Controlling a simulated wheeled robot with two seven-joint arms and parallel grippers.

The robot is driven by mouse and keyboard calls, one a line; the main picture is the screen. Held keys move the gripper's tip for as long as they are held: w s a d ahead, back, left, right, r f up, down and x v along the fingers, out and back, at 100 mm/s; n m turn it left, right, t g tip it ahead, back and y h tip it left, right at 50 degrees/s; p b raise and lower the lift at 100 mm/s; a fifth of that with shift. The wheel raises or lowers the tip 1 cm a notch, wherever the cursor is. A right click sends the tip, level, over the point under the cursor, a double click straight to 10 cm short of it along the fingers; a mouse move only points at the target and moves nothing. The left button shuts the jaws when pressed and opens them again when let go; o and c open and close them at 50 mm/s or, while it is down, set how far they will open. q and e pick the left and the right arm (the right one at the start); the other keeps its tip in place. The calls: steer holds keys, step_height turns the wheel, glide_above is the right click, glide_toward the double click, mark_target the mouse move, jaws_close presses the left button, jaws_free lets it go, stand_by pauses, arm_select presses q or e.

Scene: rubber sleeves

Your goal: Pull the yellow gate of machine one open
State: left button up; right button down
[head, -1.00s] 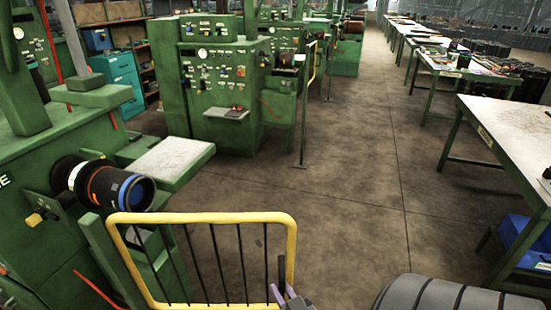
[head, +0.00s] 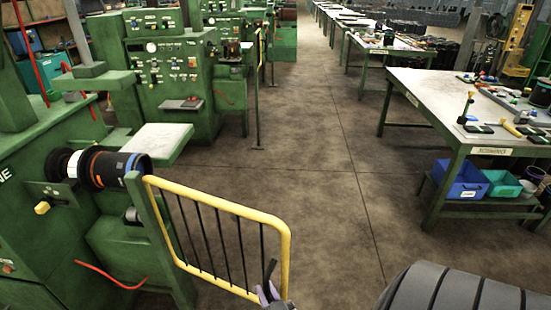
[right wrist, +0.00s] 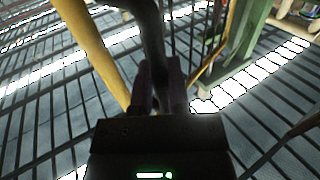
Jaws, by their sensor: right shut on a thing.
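Machine one (head: 70,235) is the green machine at the left, with part of its lettering, "NE", in view. Its yellow gate (head: 225,206) has a yellow tube frame with thin black bars and stands slanted out from a green post (head: 155,235). My right gripper (head: 270,292) is at the low right end of the gate and shut on its black handle (head: 271,270). In the right wrist view, the right gripper (right wrist: 160,88) clasps the dark handle (right wrist: 152,40) beside the yellow tube (right wrist: 95,55). My left gripper is not in view.
A black roller with a blue ring (head: 130,162) juts from the machine behind the gate. A white-topped workbench (head: 420,92) with tools stands at the right, with a blue bin (head: 462,182) below. The brown floor (head: 320,190) between is clear.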

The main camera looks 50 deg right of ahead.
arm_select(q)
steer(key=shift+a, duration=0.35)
arm_select(e)
steer(key=shift+a, duration=0.45)
steer(key=c, duration=0.6)
jaws_free()
steer(key=shift+w, duration=0.1)
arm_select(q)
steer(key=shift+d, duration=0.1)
arm_select(e)
steer(key=v, duration=1)
steer(key=shift+d, duration=0.1)
